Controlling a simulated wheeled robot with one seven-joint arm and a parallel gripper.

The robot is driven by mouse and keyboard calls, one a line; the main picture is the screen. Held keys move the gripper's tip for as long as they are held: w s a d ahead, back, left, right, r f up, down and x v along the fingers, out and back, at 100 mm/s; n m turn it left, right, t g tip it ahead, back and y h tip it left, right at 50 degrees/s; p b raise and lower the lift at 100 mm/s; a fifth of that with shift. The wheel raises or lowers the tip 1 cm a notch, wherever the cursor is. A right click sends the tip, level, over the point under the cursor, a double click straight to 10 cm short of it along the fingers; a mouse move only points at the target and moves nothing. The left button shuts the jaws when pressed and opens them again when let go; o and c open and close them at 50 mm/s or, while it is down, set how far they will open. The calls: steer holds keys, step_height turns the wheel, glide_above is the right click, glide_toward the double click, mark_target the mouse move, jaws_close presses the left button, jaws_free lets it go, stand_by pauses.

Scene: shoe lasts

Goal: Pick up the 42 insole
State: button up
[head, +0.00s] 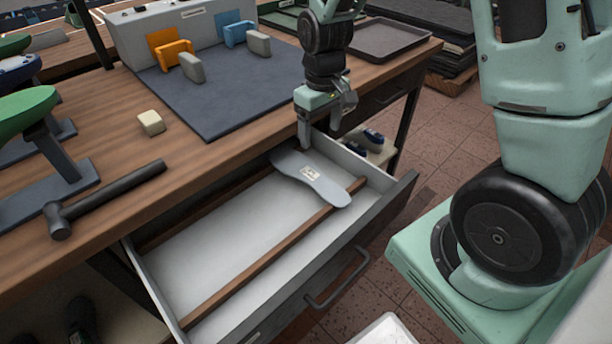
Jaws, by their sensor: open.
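A grey insole (311,177) with a small white label lies in the open drawer (222,240), at its far right end. It rests partly across a brown wooden divider. The print on the label is too small to read. My gripper (318,142) is open and empty, pointing down above the drawer's far end. Its fingers are just behind the insole's far end, and I cannot tell whether they touch it.
The workbench (120,105) carries a hammer (100,200), a beige block (151,123), a dark blue mat (215,85), orange and blue holders and a tray (389,40). Green shoe lasts stand at left. The drawer's front and middle are empty apart from wooden dividers.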

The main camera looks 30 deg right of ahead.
glide_above(318, 180)
step_height(318, 180, down, 8)
steer(key=shift+w+d+f, duration=0.15)
steer(key=shift+f, duration=0.1)
steer(key=shift+s+f+b, duration=0.2)
steer(key=shift+f+b, duration=0.1)
steer(key=shift+f, duration=2.35)
steer(key=shift+f, duration=0.25)
steer(key=c, duration=1)
